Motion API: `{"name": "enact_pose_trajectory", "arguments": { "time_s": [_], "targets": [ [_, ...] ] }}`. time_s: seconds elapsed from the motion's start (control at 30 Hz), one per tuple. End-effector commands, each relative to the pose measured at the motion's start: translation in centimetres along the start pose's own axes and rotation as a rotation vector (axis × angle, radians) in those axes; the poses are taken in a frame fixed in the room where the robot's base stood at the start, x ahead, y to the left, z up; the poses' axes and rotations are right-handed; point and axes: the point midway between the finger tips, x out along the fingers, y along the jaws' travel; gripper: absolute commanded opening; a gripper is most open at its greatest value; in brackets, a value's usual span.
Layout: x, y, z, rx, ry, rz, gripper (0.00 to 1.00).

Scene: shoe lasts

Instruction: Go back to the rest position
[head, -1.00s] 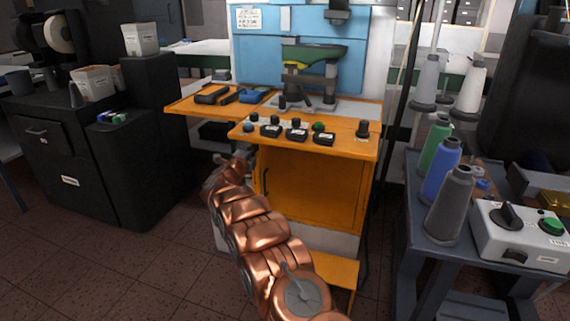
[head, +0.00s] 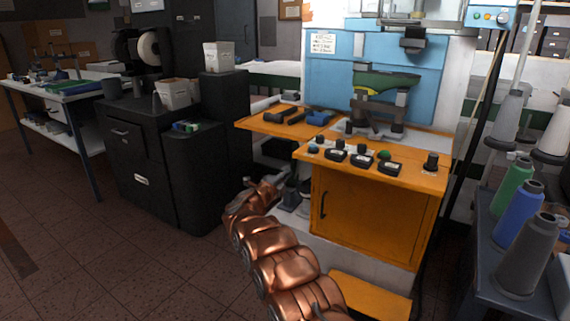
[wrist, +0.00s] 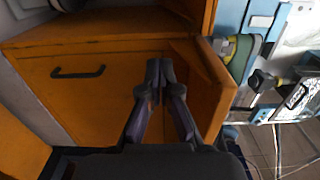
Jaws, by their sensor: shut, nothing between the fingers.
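My gripper (wrist: 160,75) is shut and empty in the wrist view, its two fingers together in front of the orange cabinet (wrist: 100,90) with its dark handle (wrist: 78,72). In the head view my copper arm (head: 285,270) reaches up from the bottom. Its far end is low, left of the orange machine cabinet (head: 370,215). The fingertips are too small to make out there.
An orange control panel (head: 430,178) with knobs juts out above the cabinet door. An orange side shelf (head: 255,122) holds dark tools. Black cabinets (head: 150,170) stand left. Thread cones (head: 520,205) are on a stand at right. The tiled floor (head: 110,265) at left is clear.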

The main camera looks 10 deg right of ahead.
Motion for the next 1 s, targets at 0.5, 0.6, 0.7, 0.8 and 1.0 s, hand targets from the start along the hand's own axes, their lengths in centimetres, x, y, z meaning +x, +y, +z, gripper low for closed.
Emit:
{"name": "enact_pose_trajectory", "arguments": {
  "time_s": [0.5, 0.6, 0.7, 0.8, 1.0],
  "targets": [
    [-2.9, -8.2, 4.1, -0.257, -0.434, 0.053, 0.00],
    [-4.4, -8.9, 4.2, -0.326, -0.527, 0.071, 0.00],
    [-6.2, -9.6, 4.1, -0.396, -0.618, 0.089, 0.00],
    [-8.2, -10.0, 3.6, -0.471, -0.707, 0.108, 0.00],
    [-12.9, -10.1, 1.4, -0.624, -0.881, 0.153, 0.00]
  ]
}}
